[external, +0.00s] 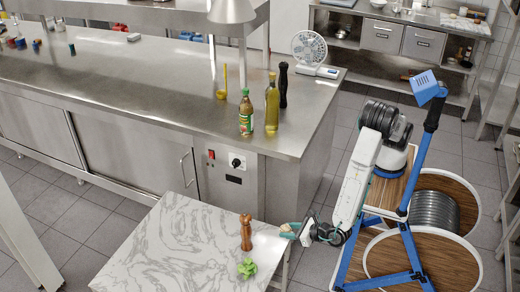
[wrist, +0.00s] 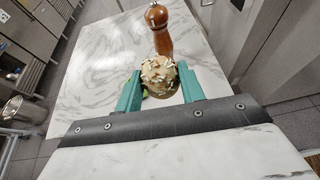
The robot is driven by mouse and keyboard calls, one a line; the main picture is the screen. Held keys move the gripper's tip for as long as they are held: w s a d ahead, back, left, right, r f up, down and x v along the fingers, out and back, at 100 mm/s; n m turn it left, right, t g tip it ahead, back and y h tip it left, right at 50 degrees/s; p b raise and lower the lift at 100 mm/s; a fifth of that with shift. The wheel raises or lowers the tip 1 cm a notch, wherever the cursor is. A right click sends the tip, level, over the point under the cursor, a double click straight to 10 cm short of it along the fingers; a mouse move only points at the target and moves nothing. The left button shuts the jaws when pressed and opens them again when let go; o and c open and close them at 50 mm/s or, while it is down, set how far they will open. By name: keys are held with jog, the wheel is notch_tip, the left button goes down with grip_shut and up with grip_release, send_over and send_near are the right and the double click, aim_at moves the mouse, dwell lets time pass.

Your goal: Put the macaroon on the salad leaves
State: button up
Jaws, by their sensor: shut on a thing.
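The macaroon (wrist: 160,75), a round brown thing covered in pale flakes, sits between the teal fingers of my gripper (wrist: 159,78) in the wrist view. My gripper is shut on it. In the external view my gripper (external: 291,231) is at the right edge of the marble table, and the macaroon cannot be made out there. The salad leaves (external: 247,268) are a small bright green heap on the table, to the lower left of my gripper. In the wrist view only a bit of green (wrist: 146,93) shows beside the macaroon; the rest is hidden behind it and the finger.
A wooden pepper mill (external: 246,232) stands upright on the marble table (external: 180,245), close to the leaves and my gripper. The left of the table is clear.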

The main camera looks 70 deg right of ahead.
notch_tip(320, 180, down, 8)
send_over(250, 270)
notch_tip(250, 270, down, 2)
jog(key=shift+d+f, duration=0.1)
jog(key=shift+f, duration=0.15)
jog(key=shift+w+f, duration=0.1)
jog(key=shift+f, duration=1.65)
jog(key=o, duration=1)
jog(key=shift+f, duration=0.1)
jog(key=shift+c, duration=0.2)
